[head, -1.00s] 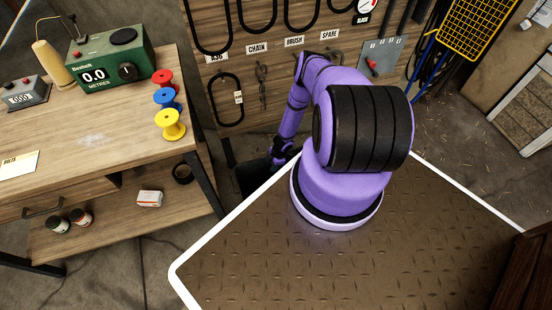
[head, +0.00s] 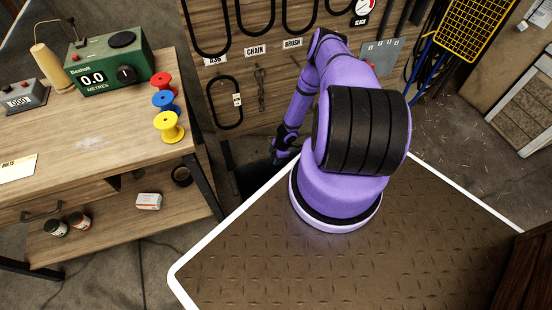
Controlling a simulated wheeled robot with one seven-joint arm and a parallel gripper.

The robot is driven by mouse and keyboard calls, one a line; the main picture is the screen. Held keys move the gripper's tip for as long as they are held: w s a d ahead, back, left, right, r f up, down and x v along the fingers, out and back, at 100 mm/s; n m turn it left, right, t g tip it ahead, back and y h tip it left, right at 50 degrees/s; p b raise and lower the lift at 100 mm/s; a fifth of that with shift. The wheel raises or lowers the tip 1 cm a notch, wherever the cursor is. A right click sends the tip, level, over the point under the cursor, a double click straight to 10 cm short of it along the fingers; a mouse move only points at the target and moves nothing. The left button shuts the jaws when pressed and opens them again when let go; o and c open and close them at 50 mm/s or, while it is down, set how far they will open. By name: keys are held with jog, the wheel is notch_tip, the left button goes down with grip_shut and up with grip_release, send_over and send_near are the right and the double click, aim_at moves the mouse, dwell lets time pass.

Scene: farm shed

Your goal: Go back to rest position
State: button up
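My purple arm rises from my base deck and bends away toward the pegboard. Its far end reaches down behind the deck's white-rimmed edge. My gripper is low there, in the dark gap between the workbench and the deck, and its fingers cannot be made out. Whether it holds anything is hidden.
A wooden workbench (head: 60,150) stands at the left, with a green meter box (head: 112,62) and red (head: 161,84), blue (head: 165,102) and yellow (head: 169,127) spools. A pegboard (head: 225,75) with hanging belts is behind my arm. A yellow rack (head: 475,30) leans at the back right.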

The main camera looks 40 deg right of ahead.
dwell(0.3)
notch_tip(320, 180, up, 8)
dwell(1.0)
jog(key=shift+s, duration=0.1)
